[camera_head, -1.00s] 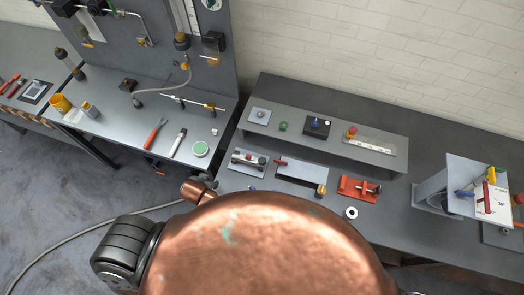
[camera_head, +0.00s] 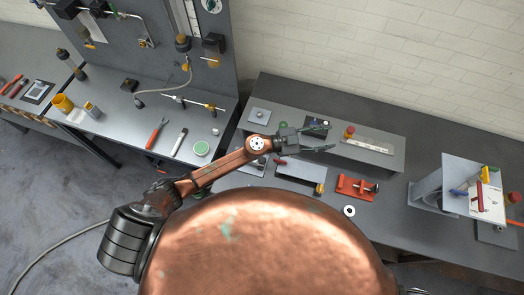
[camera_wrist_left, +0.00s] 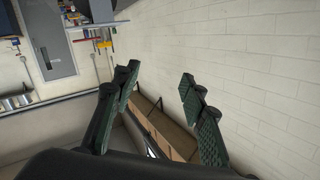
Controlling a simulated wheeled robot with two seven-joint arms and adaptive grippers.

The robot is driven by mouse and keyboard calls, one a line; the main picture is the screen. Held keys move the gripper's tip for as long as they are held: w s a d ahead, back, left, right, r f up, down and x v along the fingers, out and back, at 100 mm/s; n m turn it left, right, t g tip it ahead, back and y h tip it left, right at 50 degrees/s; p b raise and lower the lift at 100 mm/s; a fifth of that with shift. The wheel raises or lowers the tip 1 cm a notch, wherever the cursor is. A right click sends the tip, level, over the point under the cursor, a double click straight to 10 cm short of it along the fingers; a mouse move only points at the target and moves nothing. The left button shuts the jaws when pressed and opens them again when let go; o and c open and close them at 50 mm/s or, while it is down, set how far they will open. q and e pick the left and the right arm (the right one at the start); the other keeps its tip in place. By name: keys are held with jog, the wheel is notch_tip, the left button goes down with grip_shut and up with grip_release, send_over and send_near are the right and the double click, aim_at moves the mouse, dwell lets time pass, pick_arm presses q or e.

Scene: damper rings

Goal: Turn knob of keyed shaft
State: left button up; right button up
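My left gripper (camera_head: 331,138) is open and empty above the grey raised shelf. Its fingers point right, and its open fingertips also show in the left wrist view (camera_wrist_left: 161,76). A dark square block (camera_head: 314,121) with a small knob sits on the shelf, partly hidden behind the upper finger. I cannot tell for certain which part is the keyed shaft. A red knob (camera_head: 349,131) stands at the left end of a pale plate (camera_head: 375,145), right of the gripper. My right gripper is not in view.
A grey plate (camera_head: 259,115) sits at the shelf's left end. Below the shelf are an orange-red clamp (camera_head: 354,186), a white ring (camera_head: 348,211) and a tilted stand (camera_head: 440,183) at right. A white brick wall rises behind.

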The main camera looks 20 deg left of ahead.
pick_arm(q)
jog(key=s+d+f+m+g+y, duration=0.2)
jog(key=s+f+m+g, duration=0.15)
jog(key=f+g, duration=0.2)
jog(key=n+g+y+p, duration=0.2)
jog(key=y, duration=1.1)
send_over(262, 159)
jog(key=shift+m, duration=0.25)
notch_tip(262, 159, down, 15)
jog(key=shift+s+f, duration=0.1)
jog(key=shift+f, duration=0.05)
notch_tip(262, 159, down, 7)
jog(key=b, duration=0.6)
